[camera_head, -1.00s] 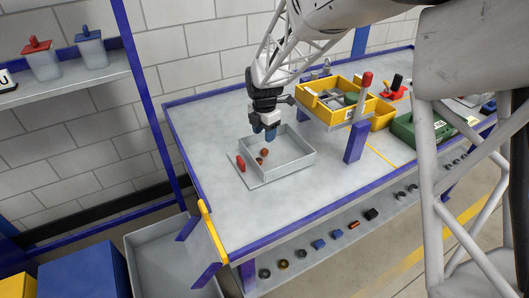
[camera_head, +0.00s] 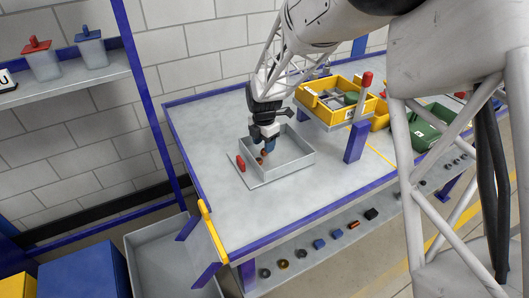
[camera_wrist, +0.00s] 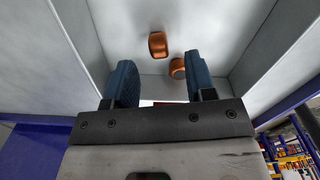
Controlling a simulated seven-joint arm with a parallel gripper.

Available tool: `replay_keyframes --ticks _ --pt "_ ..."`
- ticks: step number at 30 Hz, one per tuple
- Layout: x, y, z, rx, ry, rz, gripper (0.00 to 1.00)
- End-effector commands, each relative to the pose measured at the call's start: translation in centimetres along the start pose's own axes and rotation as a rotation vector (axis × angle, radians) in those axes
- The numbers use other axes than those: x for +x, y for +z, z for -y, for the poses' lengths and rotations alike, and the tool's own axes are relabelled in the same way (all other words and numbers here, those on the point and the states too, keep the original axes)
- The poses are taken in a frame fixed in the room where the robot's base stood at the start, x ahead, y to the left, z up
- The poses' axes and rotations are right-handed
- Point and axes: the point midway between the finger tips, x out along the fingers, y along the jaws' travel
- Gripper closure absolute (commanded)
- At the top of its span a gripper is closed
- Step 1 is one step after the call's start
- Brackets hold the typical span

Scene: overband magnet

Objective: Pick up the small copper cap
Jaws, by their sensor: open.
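Two small copper pieces lie in the grey tray (camera_head: 290,168) on the bench. In the wrist view, one copper piece (camera_wrist: 157,45) lies ahead of the gap between the fingers. The other, a rounder copper piece with a ring-like end (camera_wrist: 178,68), lies closer, beside the right finger, which partly hides it. I cannot tell for sure which is the small copper cap. In the head view, my gripper (camera_head: 268,147) points down into the tray, close to both pieces. It is open, with nothing between its blue fingers, which also show in the wrist view (camera_wrist: 161,82).
The tray walls stand close around my gripper. A red handle (camera_head: 240,162) is on the tray's left side. A yellow bin (camera_head: 341,115) on a raised stand is to the right, with a red knob (camera_head: 367,78) beside it. The bench front is clear.

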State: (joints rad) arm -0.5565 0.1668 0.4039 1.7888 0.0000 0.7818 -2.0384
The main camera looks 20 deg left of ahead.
Motion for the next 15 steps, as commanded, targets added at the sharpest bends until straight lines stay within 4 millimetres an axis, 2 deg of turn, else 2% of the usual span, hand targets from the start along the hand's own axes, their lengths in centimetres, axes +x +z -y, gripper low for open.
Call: replay_keyframes --ticks 6,15 --pt "2.4 0.0 -0.1 0.0 -0.001 0.0 0.5" --pt "3.0 0.0 0.0 0.0 0.0 0.0 0.5"
